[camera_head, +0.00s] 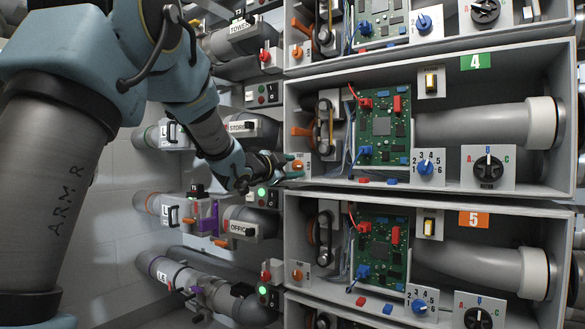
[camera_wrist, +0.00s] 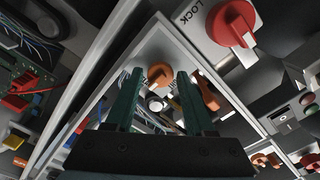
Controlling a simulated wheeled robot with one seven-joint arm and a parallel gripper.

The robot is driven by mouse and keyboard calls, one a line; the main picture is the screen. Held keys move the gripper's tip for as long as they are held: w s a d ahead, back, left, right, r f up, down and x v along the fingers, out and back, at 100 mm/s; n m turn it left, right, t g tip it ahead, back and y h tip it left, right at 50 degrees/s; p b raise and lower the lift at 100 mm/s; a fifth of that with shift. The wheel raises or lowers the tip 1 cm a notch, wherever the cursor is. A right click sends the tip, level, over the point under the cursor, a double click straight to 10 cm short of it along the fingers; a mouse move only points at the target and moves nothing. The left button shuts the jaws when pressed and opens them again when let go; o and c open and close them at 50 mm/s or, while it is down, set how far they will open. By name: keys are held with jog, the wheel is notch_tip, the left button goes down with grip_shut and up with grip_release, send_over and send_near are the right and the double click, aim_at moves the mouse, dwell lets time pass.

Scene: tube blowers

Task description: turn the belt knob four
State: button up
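The belt knob four is an orange knob (camera_head: 298,165) on a small pale plate at the left edge of the bay with the green "4" label (camera_head: 475,62). In the wrist view the orange knob (camera_wrist: 160,74) shows between my two dark green fingers. My gripper (camera_head: 290,167) reaches in from the left with its fingertips close to the plate. In the wrist view my gripper (camera_wrist: 159,80) is open, with a finger on each side of the knob and gaps visible. Whether the fingertips reach around the knob or stop in front of it is hard to tell.
The belt (camera_head: 325,125) and circuit board (camera_head: 385,130) sit right of the knob. Bay five (camera_head: 474,219) lies below with a similar orange knob (camera_head: 298,274). A red LOCK knob (camera_wrist: 231,23) is close to my fingers in the wrist view. Tubes and valves crowd the left wall.

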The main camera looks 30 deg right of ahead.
jog(key=shift+a, duration=0.1)
jog(key=p+v, duration=0.1)
jog(key=v, duration=0.9)
jog(key=shift+s+a, duration=0.15)
jog(key=shift+a, duration=0.15)
